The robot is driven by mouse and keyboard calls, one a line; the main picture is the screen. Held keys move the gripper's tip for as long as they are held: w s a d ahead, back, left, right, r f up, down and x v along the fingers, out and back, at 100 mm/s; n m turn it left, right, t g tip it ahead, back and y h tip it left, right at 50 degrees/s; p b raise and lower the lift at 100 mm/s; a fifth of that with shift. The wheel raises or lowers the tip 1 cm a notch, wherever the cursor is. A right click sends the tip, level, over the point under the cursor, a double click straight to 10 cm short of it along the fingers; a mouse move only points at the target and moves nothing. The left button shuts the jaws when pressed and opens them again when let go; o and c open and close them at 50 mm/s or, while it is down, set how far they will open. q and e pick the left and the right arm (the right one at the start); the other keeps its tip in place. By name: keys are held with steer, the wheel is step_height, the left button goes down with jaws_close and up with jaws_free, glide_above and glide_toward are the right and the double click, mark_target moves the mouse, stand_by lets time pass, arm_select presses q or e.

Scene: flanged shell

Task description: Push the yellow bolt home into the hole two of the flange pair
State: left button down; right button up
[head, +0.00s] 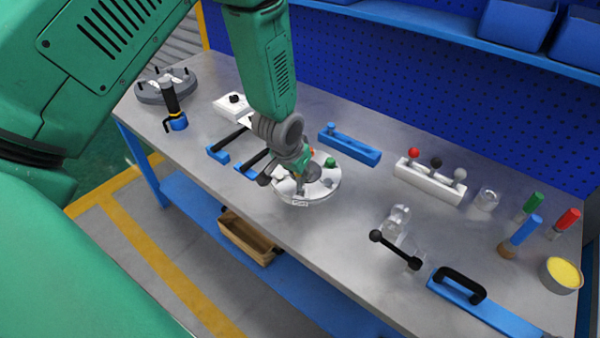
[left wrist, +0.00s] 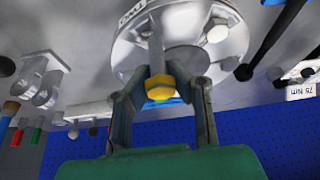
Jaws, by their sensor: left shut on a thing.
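The flange pair (head: 325,188) is a pale round disc lying on the bench in the head view, under my left gripper (head: 298,172). In the left wrist view the flange (left wrist: 127,52) fills the top middle, with a large central opening and several studs or bolts around it. The yellow bolt (left wrist: 161,87) shows its hex head between the fingers of my left gripper (left wrist: 172,84), which is shut on it. Its grey shank points toward the flange; whether its tip is in hole two cannot be told. The head view hides the yellow bolt. My right gripper is not in view.
A green-headed bolt (head: 330,162) stands on the flange. A blue block (head: 350,150) lies behind it, and black-handled tools (head: 250,163) lie to its left. A white rack (head: 428,184) with coloured knobs stands to the right. The bench between flange and clear fixture (head: 398,218) is free.

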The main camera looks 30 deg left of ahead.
arm_select(q)
steer(key=shift+d, duration=0.4)
stand_by(0.5)
steer(key=shift+p, duration=0.35)
stand_by(0.8)
steer(key=shift+f+b, duration=1.2)
steer(key=shift+f, duration=0.8)
steer(key=c, duration=1.4)
jaws_free()
steer(key=shift+c, duration=0.2)
steer(key=shift+s, duration=0.1)
steer(key=shift+r, duration=0.1)
steer(key=shift+r, duration=0.2)
step_height(320, 180, up, 10)
steer(key=r, duration=0.1)
glide_above(304, 190)
steer(key=s, duration=0.5)
steer(key=shift+s+d+f, duration=0.15)
steer(key=shift+d+f, duration=0.05)
steer(key=shift+f, duration=0.05)
